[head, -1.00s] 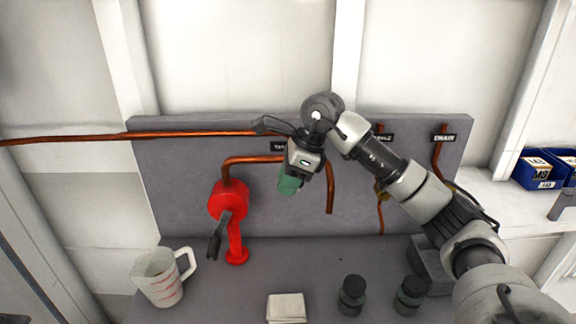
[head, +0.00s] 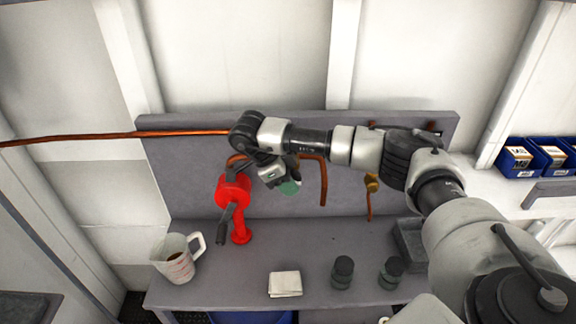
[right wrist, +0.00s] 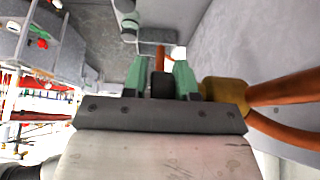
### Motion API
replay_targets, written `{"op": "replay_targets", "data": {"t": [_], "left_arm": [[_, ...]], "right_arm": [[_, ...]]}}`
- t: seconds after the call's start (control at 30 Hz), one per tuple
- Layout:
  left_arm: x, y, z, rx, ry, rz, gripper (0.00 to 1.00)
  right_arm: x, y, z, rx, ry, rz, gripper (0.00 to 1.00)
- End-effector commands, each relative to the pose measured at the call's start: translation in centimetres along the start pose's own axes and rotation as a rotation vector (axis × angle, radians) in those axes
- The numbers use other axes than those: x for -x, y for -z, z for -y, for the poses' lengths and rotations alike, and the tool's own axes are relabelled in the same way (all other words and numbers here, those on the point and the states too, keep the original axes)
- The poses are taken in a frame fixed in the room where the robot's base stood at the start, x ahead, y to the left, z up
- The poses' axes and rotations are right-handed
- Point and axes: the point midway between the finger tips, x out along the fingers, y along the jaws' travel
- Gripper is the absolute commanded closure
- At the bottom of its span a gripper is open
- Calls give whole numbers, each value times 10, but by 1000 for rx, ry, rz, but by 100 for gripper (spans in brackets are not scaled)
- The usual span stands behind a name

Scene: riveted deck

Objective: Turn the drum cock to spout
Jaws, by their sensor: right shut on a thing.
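My right gripper (head: 291,187) is in front of the grey panel, between the red pump and a hanging copper pipe end. Its green jaws show at the middle of the right wrist view (right wrist: 161,80), shut on a dark handle (right wrist: 162,86). A brass cock body (right wrist: 226,92) with copper pipes sits just right of the jaws there. In the head view my wrist hides the held handle, and I cannot read its label. The downturned copper pipe (head: 323,185) hangs right of the gripper. My left gripper is not in view.
The red pump (head: 233,190) with a dark lever stands close left of my gripper. A measuring jug (head: 178,262), a folded white cloth (head: 285,284) and dark cylinders (head: 343,272) stand on the bench. Another brass fitting (head: 372,182) is farther right. Blue bins (head: 550,155) are at right.

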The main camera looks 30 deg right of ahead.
Motion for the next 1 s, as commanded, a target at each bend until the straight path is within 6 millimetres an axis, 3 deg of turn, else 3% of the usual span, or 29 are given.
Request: {"op": "replay_targets", "data": {"t": [0.03, 0.3, 1.0], "left_arm": [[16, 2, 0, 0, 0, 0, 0], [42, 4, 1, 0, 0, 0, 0], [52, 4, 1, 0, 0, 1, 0]], "right_arm": [[8, 4, 0, 0, 3, -39, 96], [2, 3, 0, -2, 2, -196, 96], [-4, 1, 0, 0, 0, -277, 96]]}}
